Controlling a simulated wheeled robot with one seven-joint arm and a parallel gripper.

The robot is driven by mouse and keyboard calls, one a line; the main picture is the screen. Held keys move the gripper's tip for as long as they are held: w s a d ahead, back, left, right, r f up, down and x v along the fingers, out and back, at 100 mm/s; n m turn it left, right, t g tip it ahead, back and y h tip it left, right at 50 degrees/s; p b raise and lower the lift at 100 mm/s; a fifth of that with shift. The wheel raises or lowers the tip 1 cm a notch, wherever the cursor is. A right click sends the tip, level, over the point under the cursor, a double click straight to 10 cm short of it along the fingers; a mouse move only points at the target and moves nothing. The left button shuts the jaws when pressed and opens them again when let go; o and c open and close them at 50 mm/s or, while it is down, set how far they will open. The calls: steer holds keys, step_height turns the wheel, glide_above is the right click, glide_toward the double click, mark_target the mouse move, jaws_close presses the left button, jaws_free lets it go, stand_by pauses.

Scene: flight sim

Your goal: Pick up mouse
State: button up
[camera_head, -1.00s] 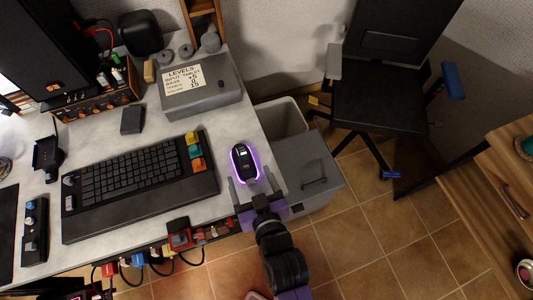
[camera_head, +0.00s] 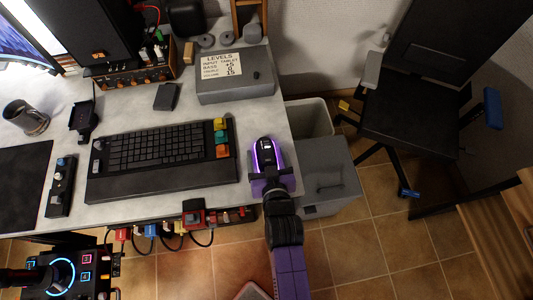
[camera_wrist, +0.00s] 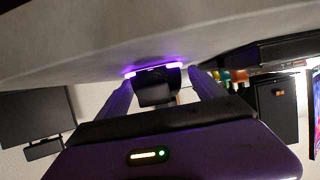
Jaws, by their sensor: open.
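The mouse (camera_head: 266,154) is dark with a glowing purple rim and lies on the right end of the pale desk (camera_head: 205,201), right of the keyboard. In the wrist view the mouse (camera_wrist: 153,90) shows as a dark shape with purple light strips, between the two fingers. My gripper (camera_head: 269,163) is at the mouse from the desk's front edge, with a finger on each side of it. In the wrist view my gripper (camera_wrist: 161,76) is open. Whether the fingers touch the mouse I cannot tell.
The black keyboard (camera_head: 160,160) with coloured keys lies left of the mouse. A grey box (camera_head: 235,85) labelled LEVELS stands behind. Cables and plugs (camera_head: 170,230) run along the desk's front edge. A grey cabinet (camera_head: 325,180) and a chair (camera_head: 410,110) stand to the right.

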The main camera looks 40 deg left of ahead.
steer(key=c, duration=1.5)
steer(key=shift+r, duration=0.15)
